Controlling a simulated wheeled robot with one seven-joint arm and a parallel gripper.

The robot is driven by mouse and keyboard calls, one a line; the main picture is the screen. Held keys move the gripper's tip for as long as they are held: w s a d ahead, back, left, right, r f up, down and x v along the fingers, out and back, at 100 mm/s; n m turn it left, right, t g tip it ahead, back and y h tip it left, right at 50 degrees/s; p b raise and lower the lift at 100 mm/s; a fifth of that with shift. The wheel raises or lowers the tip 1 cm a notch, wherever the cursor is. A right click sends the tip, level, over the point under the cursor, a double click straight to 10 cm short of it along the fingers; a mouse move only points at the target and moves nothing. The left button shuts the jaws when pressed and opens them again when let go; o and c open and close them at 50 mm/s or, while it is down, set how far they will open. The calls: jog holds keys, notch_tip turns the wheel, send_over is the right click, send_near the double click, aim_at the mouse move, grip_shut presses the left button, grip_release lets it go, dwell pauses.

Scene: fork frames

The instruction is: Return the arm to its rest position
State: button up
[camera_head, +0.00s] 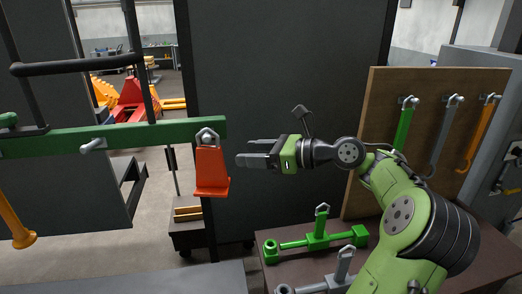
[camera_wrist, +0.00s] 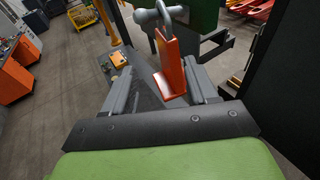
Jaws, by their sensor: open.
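My gripper (camera_head: 262,152) is open and extends to the left in the head view, with its fingertips pointing at an orange-red hanging piece (camera_head: 211,172). In the head view there is a small gap between the fingertips and this piece. The piece hangs by a metal loop from the end of a green bar (camera_head: 120,137). In the wrist view my gripper's two fingers (camera_wrist: 163,90) are apart, and the orange-red piece (camera_wrist: 175,70) shows beyond and between them. My green arm reaches in from the lower right of the head view.
A wooden board (camera_head: 362,190) at right holds green, grey and orange hooked tools. A dark table (camera_head: 500,262) below carries green and grey fixtures with loops. A dark panel (camera_head: 285,60) stands behind my gripper. An orange hook (camera_head: 15,215) hangs at far left.

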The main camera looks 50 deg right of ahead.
jog(key=w+a+f+n+g+h+b, duration=0.1)
jog(key=w+a+f+n+g+b, duration=0.2)
jog(key=a+f+n, duration=0.55)
jog(key=w+a+f+n+g+h+b, duration=0.15)
jog(key=a+f+n+g, duration=0.4)
jog(key=a, duration=0.65)
jog(key=s+a+f+n+h+b, duration=0.2)
jog(key=s+a+f+n, duration=0.1)
jog(key=s+n, duration=0.5)
jog(key=s+a+f+n+h+b, duration=0.1)
jog(key=s+a+f+n+b, duration=0.1)
jog(key=s+n, duration=0.7)
notch_tip(320, 180, down, 3)
jog(key=s+a, duration=0.1)
jog(key=s, duration=0.2)
jog(key=shift+r+g+h, duration=0.2)
jog(key=shift+g+h, duration=0.15)
dwell(0.6)
